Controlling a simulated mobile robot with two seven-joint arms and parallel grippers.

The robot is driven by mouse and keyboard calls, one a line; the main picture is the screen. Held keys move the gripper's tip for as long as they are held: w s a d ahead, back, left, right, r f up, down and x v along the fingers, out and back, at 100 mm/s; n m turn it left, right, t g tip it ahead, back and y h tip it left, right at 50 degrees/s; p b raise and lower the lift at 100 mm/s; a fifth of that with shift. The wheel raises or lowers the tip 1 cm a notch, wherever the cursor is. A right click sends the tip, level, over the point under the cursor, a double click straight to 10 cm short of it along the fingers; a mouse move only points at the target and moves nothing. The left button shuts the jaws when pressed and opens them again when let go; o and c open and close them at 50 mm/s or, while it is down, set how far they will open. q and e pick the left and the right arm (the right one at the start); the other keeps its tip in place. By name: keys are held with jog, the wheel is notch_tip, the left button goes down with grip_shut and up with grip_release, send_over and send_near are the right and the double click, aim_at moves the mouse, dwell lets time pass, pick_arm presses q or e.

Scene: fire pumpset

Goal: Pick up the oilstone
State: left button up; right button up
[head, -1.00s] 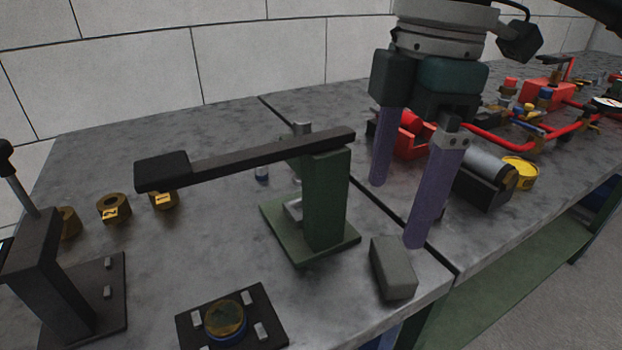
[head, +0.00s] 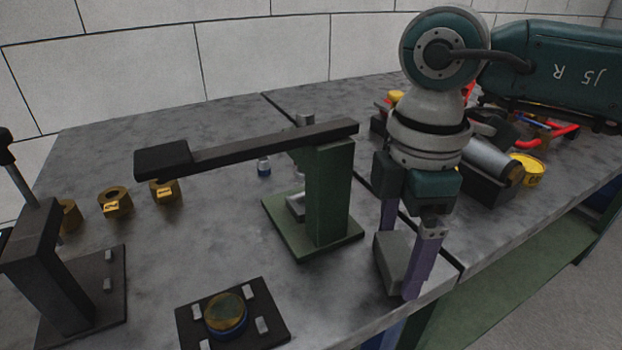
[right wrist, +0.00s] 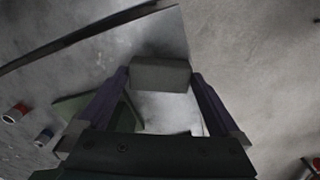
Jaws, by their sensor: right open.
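The oilstone is a grey rectangular block (head: 394,262) near the front edge of the table, to the right of the green stand. My right gripper (head: 398,262) has come down over it from above, with its purple fingers pointing down. One finger shows at the block's right front side and the other is partly hidden behind it. In the right wrist view the oilstone (right wrist: 160,74) lies between the two open fingertips, which stand close to its two ends. I cannot tell whether they touch it. My left gripper is not in view.
A green stand (head: 328,200) with a long dark lever (head: 260,150) stands just left of my right gripper. A dark plate with a round brass piece (head: 226,314) lies at the front. Brass rings (head: 115,201) sit at left. A black vice-like block with a grey cylinder (head: 490,165) stands behind right.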

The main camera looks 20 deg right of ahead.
aim_at(398, 252)
jog(key=shift+c, duration=0.2)
jog(key=c, duration=1.1)
jog(key=shift+c, duration=0.2)
jog(key=shift+r, duration=0.15)
notch_tip(398, 252, up, 20)
jog(key=p, duration=0.3)
